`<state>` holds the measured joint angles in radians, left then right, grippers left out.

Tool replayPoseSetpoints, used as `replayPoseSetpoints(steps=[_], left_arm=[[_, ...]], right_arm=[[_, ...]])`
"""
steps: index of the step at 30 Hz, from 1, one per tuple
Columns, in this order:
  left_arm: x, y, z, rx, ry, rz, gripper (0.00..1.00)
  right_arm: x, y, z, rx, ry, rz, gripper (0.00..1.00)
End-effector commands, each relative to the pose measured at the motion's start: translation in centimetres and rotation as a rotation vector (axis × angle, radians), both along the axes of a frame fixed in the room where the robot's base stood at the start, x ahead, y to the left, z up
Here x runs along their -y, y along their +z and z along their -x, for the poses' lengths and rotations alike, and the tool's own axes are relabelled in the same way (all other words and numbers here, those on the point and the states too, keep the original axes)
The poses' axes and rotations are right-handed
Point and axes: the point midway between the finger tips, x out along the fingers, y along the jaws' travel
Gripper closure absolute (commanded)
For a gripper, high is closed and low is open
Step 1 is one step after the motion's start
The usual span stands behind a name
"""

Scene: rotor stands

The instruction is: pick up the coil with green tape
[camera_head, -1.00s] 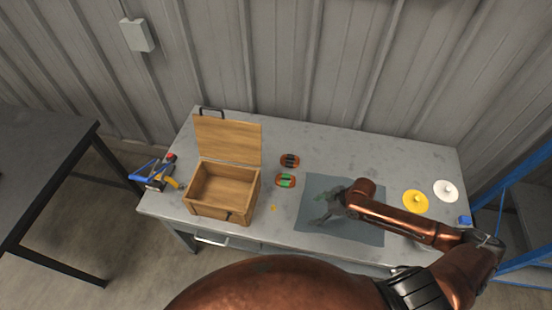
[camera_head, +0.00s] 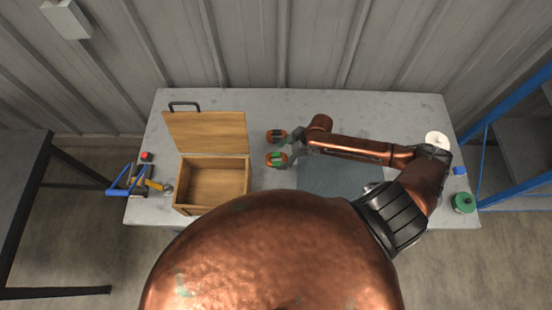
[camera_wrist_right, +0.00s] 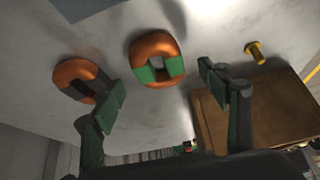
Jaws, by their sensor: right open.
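The coil with green tape (camera_head: 276,160) is an orange ring lying on the grey table, right of the wooden box. It also shows in the right wrist view (camera_wrist_right: 150,47), with green tape on its sides. A similar coil with dark tape (camera_head: 275,136) lies just behind it and shows at left in the wrist view (camera_wrist_right: 70,70). My right gripper (camera_head: 290,149) is open and empty, close to the right of the two coils. In the wrist view the green-taped coil appears between and beyond its spread fingers (camera_wrist_right: 163,82). My left gripper is not in view.
An open wooden box (camera_head: 212,163) stands left of the coils. A yellow bolt (camera_wrist_right: 255,52) lies near it. A grey mat (camera_head: 340,178) lies under my right arm. A white disc (camera_head: 436,139), blue block (camera_head: 459,171) and green round part (camera_head: 464,203) are at right.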

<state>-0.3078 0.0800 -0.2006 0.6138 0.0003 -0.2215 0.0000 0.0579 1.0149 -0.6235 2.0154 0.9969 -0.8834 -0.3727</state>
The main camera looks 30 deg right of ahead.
Motion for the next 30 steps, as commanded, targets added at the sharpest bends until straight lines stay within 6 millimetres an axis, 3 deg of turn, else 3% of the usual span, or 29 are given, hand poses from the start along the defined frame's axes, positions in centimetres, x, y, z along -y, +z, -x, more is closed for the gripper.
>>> replayPoseSetpoints(steps=[6, 14, 30], left_arm=[[0.1, 0.1, -1.9, 0.025, -0.005, 0.002, 0.6], [0.1, 0.1, -1.8, 0.024, -0.004, 0.001, 0.6], [0.0, 0.0, -1.0, 0.013, -0.002, 0.0, 0.6]], right_arm=[[-1.1, -2.4, -0.8, 0.0, -0.002, -0.001, 0.31], [-1.2, -2.6, -0.9, 0.001, -0.003, 0.0, 0.31], [-1.1, -2.6, -0.9, 0.001, -0.003, 0.0, 0.67]])
